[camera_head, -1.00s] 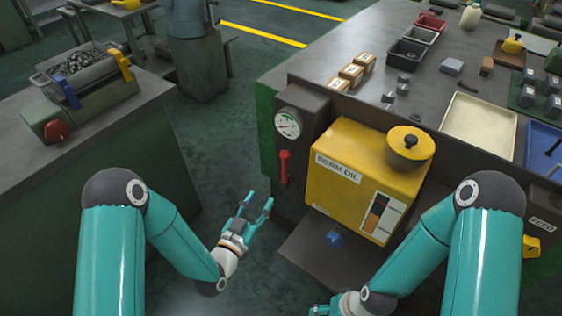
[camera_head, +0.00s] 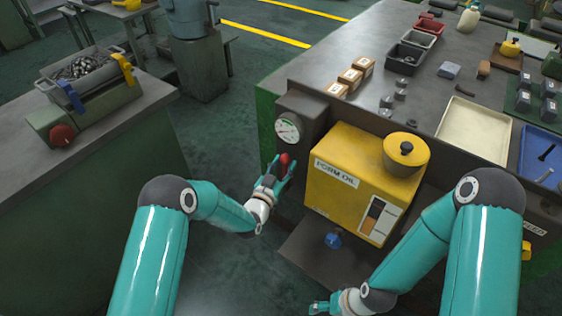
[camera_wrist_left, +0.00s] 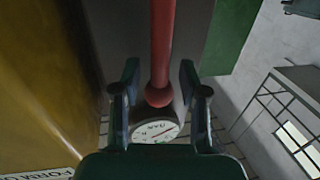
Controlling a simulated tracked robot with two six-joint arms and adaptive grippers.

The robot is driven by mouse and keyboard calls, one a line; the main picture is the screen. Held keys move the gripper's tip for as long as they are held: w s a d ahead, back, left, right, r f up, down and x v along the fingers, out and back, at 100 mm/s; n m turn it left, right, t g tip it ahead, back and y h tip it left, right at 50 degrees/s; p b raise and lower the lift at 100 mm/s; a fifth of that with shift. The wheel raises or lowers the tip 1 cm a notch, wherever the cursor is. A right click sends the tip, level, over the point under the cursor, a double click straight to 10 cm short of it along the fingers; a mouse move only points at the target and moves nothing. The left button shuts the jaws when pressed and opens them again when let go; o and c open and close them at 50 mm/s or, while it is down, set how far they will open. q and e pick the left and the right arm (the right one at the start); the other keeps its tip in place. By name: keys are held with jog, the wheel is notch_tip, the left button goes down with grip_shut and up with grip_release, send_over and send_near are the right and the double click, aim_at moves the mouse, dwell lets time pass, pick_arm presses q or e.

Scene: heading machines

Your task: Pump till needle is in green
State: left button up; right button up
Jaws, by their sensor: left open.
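The red pump lever (camera_head: 284,162) is on the dark front of the machine, below the round white gauge (camera_head: 288,128). The needle's position is too small to read. My left gripper (camera_head: 277,174) is open around the lever, in front of its knob. In the left wrist view, the red shaft and ball knob (camera_wrist_left: 158,96) lie between the two open fingers (camera_wrist_left: 158,88), with a gap on both sides. The gauge (camera_wrist_left: 154,131) shows beyond the knob. My right gripper (camera_head: 322,307) is low in the head view, away from the lever, its fingers hard to make out.
A yellow oil tank (camera_head: 345,195) with a round cap (camera_head: 406,152) stands right of the lever. A blue knob (camera_head: 333,240) is below it. A bench (camera_head: 100,150) with a red-knobbed machine (camera_head: 85,105) stands left. Open floor lies between.

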pick_arm(q)
jog(key=shift+w+d, duration=0.25)
jog(key=shift+w, duration=0.2)
